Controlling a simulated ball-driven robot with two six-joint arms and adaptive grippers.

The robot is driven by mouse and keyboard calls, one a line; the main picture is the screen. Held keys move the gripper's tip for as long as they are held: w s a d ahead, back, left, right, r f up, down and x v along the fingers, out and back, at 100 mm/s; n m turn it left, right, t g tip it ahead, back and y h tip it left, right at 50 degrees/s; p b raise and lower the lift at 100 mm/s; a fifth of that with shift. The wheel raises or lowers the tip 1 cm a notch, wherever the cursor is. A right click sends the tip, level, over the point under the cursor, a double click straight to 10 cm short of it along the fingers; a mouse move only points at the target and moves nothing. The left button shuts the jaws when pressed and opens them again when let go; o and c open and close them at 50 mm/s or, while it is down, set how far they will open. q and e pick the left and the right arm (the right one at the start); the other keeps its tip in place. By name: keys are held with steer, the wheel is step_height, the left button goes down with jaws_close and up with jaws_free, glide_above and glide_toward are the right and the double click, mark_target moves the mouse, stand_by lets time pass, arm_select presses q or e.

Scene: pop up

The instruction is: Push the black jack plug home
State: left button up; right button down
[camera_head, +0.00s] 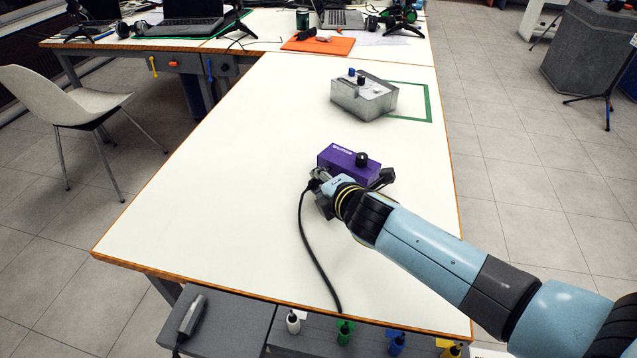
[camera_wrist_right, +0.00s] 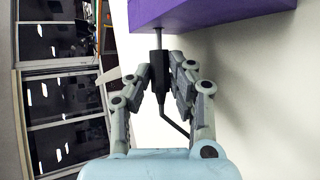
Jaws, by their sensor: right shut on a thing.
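The purple box (camera_head: 345,163) stands on the white table, with a black knob on top. In the right wrist view the purple box (camera_wrist_right: 205,12) fills the top. My right gripper (camera_head: 318,184) is just in front of the box's near left side. In the wrist view its fingers (camera_wrist_right: 160,80) are shut on the body of the black jack plug (camera_wrist_right: 157,66). A length of bare metal pin shows between the plug body and the box. Whether its tip is inside a socket is hidden. The plug's black cable (camera_head: 311,250) trails to the table's front edge. My left gripper is out of view.
A grey metal box (camera_head: 363,98) with knobs stands farther back beside a green outline (camera_head: 430,103) on the table. The table (camera_head: 220,190) left of the gripper is clear. Coloured plugs (camera_head: 345,332) hang below the front edge.

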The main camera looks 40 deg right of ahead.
steer(key=shift+w+d, duration=0.15)
steer(key=shift+d, duration=0.35)
steer(key=shift+w+d, duration=0.15)
steer(key=shift+d, duration=0.35)
steer(key=c, duration=1.1)
jaws_free()
steer(key=v, duration=1.2)
